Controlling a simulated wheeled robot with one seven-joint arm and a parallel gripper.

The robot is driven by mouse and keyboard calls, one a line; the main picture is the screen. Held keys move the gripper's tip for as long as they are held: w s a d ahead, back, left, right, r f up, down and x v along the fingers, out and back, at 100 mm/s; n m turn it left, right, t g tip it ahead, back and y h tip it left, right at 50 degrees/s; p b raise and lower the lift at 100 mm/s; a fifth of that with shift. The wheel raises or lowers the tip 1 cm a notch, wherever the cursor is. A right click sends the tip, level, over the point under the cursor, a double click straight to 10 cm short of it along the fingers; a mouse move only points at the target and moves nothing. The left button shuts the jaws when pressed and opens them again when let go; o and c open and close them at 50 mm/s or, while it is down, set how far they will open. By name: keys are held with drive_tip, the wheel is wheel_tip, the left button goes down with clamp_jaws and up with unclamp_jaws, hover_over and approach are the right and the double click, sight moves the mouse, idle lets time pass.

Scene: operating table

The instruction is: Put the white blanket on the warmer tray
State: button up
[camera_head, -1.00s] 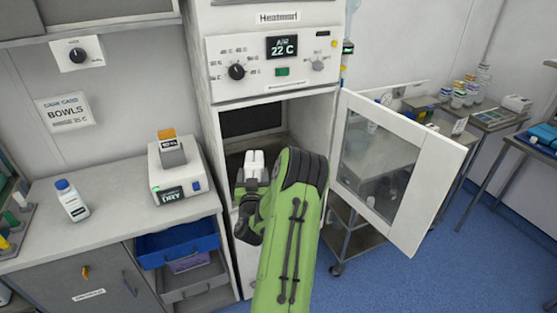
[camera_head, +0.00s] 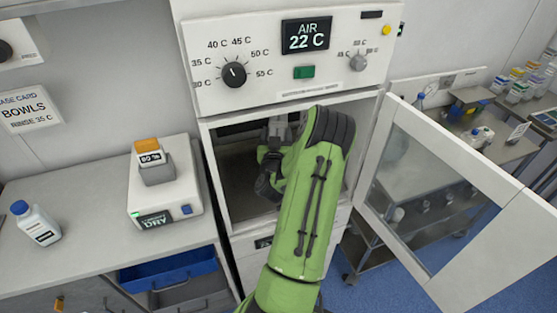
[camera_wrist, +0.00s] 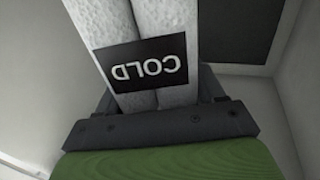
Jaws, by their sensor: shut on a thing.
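The white blanket (camera_wrist: 135,20) is a pair of thick white rolls with a black "COLD" label, which reads reversed in the wrist view. My gripper (camera_wrist: 158,95) is shut on it, with a dark finger on each side. In the head view my gripper (camera_head: 275,135) is inside the open compartment of the warmer (camera_head: 207,150), near its upper middle. The blanket is hidden there behind my gripper and arm. The warmer tray cannot be made out clearly; the dark compartment interior (camera_head: 238,185) shows left of my arm.
The warmer's glazed door (camera_head: 440,155) stands open to the right. Its control panel (camera_head: 290,60) is above the opening and reads 22 C. A counter with a white bottle (camera_head: 36,223) and a small white device (camera_head: 165,190) is on the left. An open blue drawer (camera_head: 170,272) is below.

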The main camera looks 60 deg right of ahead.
wheel_tip(320, 180, down, 10)
drive_tip(key=b, duration=0.7)
drive_tip(key=shift+a, duration=0.15)
drive_tip(key=shift+r, duration=0.2)
drive_tip(key=shift+f, duration=0.1)
drive_tip(key=o, duration=1.7)
drive_tip(key=shift+c, duration=0.2)
drive_tip(key=shift+a, duration=0.1)
drive_tip(key=p+v, duration=0.3)
drive_tip(key=v, duration=0.9)
